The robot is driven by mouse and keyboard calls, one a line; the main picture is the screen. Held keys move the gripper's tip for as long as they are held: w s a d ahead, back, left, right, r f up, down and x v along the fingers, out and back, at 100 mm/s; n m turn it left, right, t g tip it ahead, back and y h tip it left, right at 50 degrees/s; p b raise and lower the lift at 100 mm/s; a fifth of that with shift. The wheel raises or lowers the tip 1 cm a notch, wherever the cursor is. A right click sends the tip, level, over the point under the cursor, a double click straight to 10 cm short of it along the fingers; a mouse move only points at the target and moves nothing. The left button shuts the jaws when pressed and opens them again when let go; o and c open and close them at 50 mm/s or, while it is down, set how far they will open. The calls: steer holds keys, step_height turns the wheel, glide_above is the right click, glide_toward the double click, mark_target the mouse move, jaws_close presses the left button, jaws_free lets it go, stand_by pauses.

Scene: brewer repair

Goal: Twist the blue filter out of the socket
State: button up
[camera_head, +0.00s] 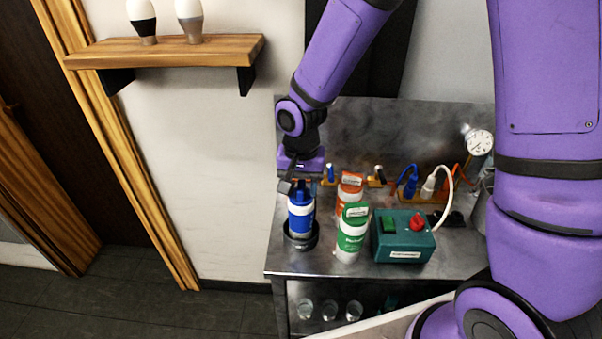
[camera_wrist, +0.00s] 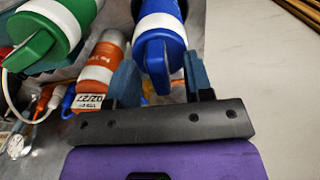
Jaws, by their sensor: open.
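The blue filter (camera_head: 301,217) has a white band and stands upright in a round black socket (camera_head: 301,238) at the table's front left. It also shows in the wrist view (camera_wrist: 160,35), with its raised blue grip tab pointing toward my gripper. My gripper (camera_head: 297,186) is just above the filter's top. In the wrist view, the two fingers of my gripper (camera_wrist: 160,82) are apart, one on each side of the tab, with gaps visible. The socket is mostly hidden behind the filter in the wrist view.
A green-and-white filter (camera_head: 351,235) and an orange-and-white filter (camera_head: 348,193) stand close to the right. A green box (camera_head: 402,238) with a red knob is farther right. Cables and a gauge (camera_head: 480,143) are at the back. A wooden shelf (camera_head: 170,50) hangs on the left wall.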

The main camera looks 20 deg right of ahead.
steer(key=shift+f, duration=0.2)
jaws_close()
steer(key=c, duration=0.7)
jaws_free()
jaws_close()
steer(key=m, duration=0.8)
steer(key=shift+m, duration=0.4)
steer(key=m, duration=0.4)
steer(key=shift+m, duration=0.3)
steer(key=m, duration=0.4)
